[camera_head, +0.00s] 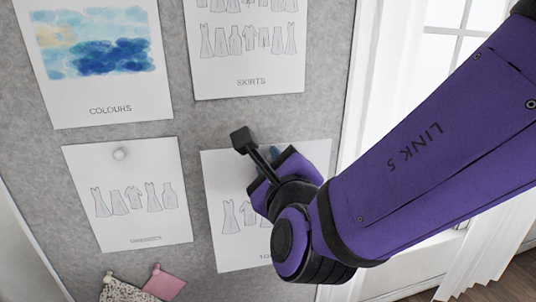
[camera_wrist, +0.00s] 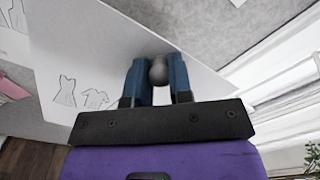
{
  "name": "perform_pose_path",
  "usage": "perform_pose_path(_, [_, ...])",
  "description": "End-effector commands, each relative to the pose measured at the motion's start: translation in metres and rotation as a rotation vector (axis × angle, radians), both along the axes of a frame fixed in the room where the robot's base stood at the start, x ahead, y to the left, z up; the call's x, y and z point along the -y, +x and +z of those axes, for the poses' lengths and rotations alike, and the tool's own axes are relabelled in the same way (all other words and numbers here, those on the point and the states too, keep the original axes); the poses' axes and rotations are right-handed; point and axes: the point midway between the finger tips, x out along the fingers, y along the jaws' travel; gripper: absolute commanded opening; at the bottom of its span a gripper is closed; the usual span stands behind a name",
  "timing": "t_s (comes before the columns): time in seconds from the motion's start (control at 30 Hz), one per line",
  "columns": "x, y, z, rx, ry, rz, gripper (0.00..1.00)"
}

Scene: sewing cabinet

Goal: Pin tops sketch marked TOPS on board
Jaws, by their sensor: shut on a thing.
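The tops sketch (camera_head: 222,185) is a white sheet with rows of drawn garments at the lower right of the grey board (camera_head: 185,125). Only "TO" of its label shows; my arm hides the rest and much of its right part. In the wrist view the sheet (camera_wrist: 95,60) spreads in front of the fingers. My gripper (camera_head: 275,153) is at the sheet's upper middle. In the wrist view its blue fingers (camera_wrist: 158,78) are shut on a round grey pin (camera_wrist: 158,70), at the sheet near its top edge. I cannot tell whether the pin's point is in the board.
The COLOURS sheet (camera_head: 80,97), SKIRTS sheet (camera_head: 250,65) and another garment sheet (camera_head: 125,170) with a pale pin (camera_head: 121,153) surround it. Fabric swatches (camera_head: 166,285) hang at the lower left. A curtain (camera_head: 360,100) and window (camera_head: 440,50) are right of the board.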

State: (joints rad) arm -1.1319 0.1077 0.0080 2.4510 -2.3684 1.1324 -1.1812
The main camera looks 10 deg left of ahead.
Motion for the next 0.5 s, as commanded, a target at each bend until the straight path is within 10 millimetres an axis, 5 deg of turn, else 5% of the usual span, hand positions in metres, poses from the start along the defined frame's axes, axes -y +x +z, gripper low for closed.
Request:
perform_pose_path(0.2, [-0.003,-0.009,0.012,0.000,0.000,0.023,0.03])
perform_pose_path(0.5, [-0.010,0.005,0.011,-0.001,-0.001,0.021,0.03])
